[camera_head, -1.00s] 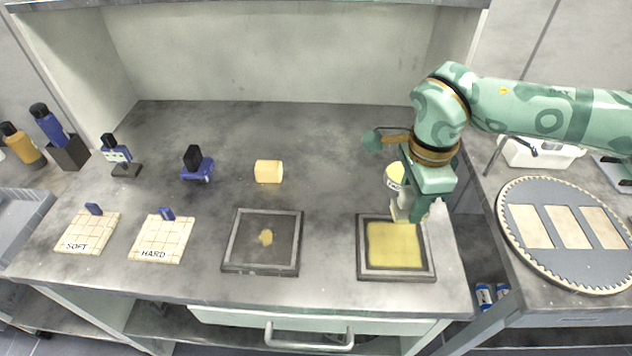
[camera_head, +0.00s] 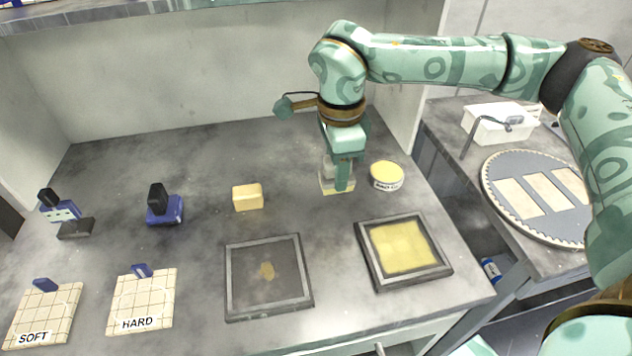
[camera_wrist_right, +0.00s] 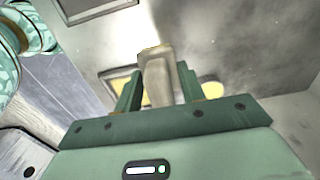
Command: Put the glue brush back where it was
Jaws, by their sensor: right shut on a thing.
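My right gripper (camera_head: 338,180) is shut on the glue brush (camera_head: 327,186), which has a pale handle and a cream lower end. The gripper points down over the back right of the bench, left of a round tin (camera_head: 387,177) with a yellow top. The brush's lower end is at or just above the bench top; I cannot tell whether it touches. In the right wrist view the pale brush handle (camera_wrist_right: 158,80) stands between the two green fingers. My left gripper is not in view.
A framed tray with a yellow surface (camera_head: 447,262) lies in front of the tin. A grey framed tray (camera_head: 304,262), a yellow block (camera_head: 247,198) and a blue stamp-like tool (camera_head: 164,210) are to the left. SOFT (camera_head: 50,312) and HARD (camera_head: 145,300) tiles lie front left.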

